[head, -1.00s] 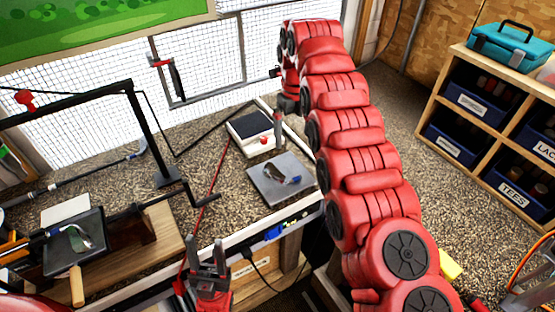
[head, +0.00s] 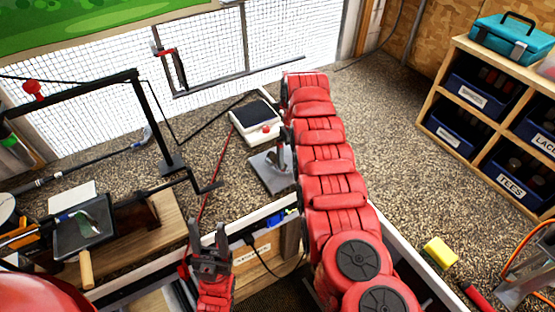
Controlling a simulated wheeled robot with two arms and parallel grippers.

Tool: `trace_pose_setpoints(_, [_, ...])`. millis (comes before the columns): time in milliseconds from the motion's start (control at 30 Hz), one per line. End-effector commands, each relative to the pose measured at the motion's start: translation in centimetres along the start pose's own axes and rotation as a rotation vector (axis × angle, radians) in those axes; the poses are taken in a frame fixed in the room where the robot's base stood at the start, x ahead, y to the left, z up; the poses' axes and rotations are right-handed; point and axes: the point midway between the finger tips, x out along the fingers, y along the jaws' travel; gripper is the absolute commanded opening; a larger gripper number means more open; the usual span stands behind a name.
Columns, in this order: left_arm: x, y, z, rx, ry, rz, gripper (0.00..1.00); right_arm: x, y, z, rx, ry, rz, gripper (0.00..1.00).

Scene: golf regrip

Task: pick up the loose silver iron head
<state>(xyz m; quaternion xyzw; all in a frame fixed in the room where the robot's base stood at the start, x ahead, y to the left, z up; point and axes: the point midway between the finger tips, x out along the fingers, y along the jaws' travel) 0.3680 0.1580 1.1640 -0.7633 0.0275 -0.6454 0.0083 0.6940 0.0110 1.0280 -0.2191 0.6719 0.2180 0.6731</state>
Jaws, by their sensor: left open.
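A silver metal piece (head: 279,158), which looks like the iron head, shows on the grey pad (head: 262,178) at the middle of the bench, partly hidden by my right arm. My right arm reaches out over the bench to the pad; its gripper is hidden behind its own links, so I cannot tell whether it touches the piece. My left gripper (head: 208,240) is open and empty near the bench's front edge, well apart from both.
A white box with a dark top (head: 256,118) stands just behind the pad. A black clamp frame (head: 150,115) with a crank stands left of it. A shelf with blue bins (head: 485,90) is at the right.

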Motion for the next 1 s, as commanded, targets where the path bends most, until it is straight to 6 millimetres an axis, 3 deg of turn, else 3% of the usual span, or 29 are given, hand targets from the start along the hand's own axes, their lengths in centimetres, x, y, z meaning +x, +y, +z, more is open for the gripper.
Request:
trace_pose_setpoints(33, [1.3, -0.1, -0.2, 0.0, 0.001, 0.0, 0.5, 0.3, -0.2, -0.4, 0.002, 0.011, 0.004, 1.0])
trace_pose_setpoints(100, [1.8, -0.1, -0.3, 0.0, 0.001, 0.0, 0.5, 1.4, -0.4, -0.3, 0.002, 0.007, 0.003, 1.0])
trace_pose_setpoints(300, [1.6, -0.1, -0.3, 0.0, 0.0, 0.0, 0.5, 3.8, -0.3, -0.1, 0.0, 0.001, 0.002, 1.0])
trace_pose_setpoints(567, [1.6, -0.1, -0.3, 0.0, 0.001, 0.0, 0.5, 4.1, -0.3, 0.0, 0.001, 0.0, 0.001, 1.0])
trace_pose_setpoints(667, [1.6, -0.1, -0.3, 0.0, 0.001, 0.0, 0.5, 4.1, -0.3, -0.1, 0.0, 0.0, 0.001, 0.86])
trace_pose_setpoints(1000, [1.6, -0.1, -0.3, 0.0, 0.001, 0.0, 0.5, 4.1, -0.2, -0.1, 0.0, 0.001, 0.001, 0.24])
